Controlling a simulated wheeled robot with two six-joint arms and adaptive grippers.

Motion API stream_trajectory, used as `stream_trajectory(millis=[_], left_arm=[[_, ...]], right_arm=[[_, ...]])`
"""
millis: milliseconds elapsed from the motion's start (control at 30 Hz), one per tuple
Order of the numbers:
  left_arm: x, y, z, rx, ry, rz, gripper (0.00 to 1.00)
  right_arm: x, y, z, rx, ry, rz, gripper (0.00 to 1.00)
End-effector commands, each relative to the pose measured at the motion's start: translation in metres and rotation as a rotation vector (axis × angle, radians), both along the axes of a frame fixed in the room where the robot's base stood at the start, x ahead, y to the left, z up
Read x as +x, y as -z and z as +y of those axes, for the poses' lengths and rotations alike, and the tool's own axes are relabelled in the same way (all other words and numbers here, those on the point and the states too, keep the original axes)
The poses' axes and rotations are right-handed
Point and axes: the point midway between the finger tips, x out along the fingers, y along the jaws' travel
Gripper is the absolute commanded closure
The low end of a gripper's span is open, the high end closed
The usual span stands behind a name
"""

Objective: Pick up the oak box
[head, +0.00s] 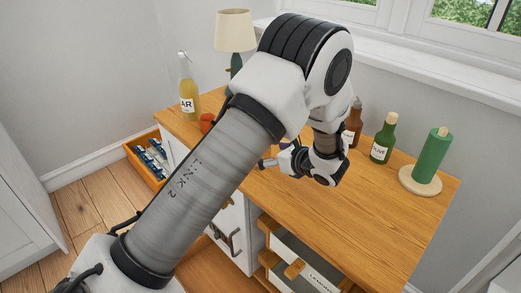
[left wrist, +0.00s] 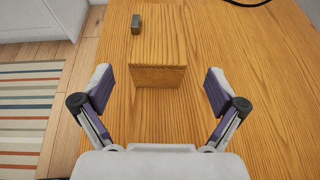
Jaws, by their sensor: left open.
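The oak box (left wrist: 158,50) is a wooden block with the same grain and colour as the wooden top it sits on. It shows in the middle of the left wrist view, with its near face a little darker than its top. My left gripper (left wrist: 157,80) is open, one purple-padded finger on each side of the box's near end, with gaps on both sides. In the head view my left gripper (head: 268,163) is low over the cabinet top, and I cannot make out the box, which my arm may hide. My right gripper is not in view.
A small grey-green block (left wrist: 137,24) lies just beyond the box's left side. An open drawer (head: 280,240) juts out in front.

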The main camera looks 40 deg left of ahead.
Motion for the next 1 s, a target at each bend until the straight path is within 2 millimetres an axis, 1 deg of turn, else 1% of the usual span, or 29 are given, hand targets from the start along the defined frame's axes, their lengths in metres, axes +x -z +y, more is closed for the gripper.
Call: stream_trajectory(millis=[33, 167, 400, 500, 667, 700, 767, 800, 867, 900, 1000], left_arm=[[0.0, 0.005, 0.007, -0.004, -0.004, 0.001, 0.04], [0.003, 0.011, 0.023, -0.003, -0.004, 0.001, 0.04], [0.009, 0.027, 0.06, -0.004, -0.004, 0.001, 0.04], [0.011, 0.028, 0.065, -0.002, -0.002, 0.001, 0.04], [0.011, 0.028, 0.065, -0.002, -0.001, 0.001, 0.04], [0.011, 0.028, 0.065, -0.002, -0.001, 0.002, 0.18], [0.011, 0.028, 0.065, -0.002, -0.002, 0.001, 0.4], [0.011, 0.028, 0.065, -0.002, -0.002, 0.001, 0.54], [0.011, 0.028, 0.065, -0.002, -0.001, 0.002, 0.75], [0.011, 0.028, 0.065, -0.002, -0.002, 0.001, 0.8], [0.011, 0.028, 0.064, -0.002, -0.001, 0.002, 0.8]], right_arm=[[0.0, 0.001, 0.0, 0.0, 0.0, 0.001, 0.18], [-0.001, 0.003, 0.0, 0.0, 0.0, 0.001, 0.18], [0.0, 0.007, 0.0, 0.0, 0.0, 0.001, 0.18], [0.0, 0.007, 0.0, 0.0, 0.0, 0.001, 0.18], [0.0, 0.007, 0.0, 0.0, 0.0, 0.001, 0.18], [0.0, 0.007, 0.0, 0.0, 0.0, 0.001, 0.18], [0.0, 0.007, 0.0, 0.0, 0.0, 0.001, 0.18], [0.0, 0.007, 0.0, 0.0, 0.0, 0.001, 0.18], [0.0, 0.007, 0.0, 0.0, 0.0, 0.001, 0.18], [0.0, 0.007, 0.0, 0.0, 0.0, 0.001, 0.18], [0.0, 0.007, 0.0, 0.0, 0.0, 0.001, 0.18]])
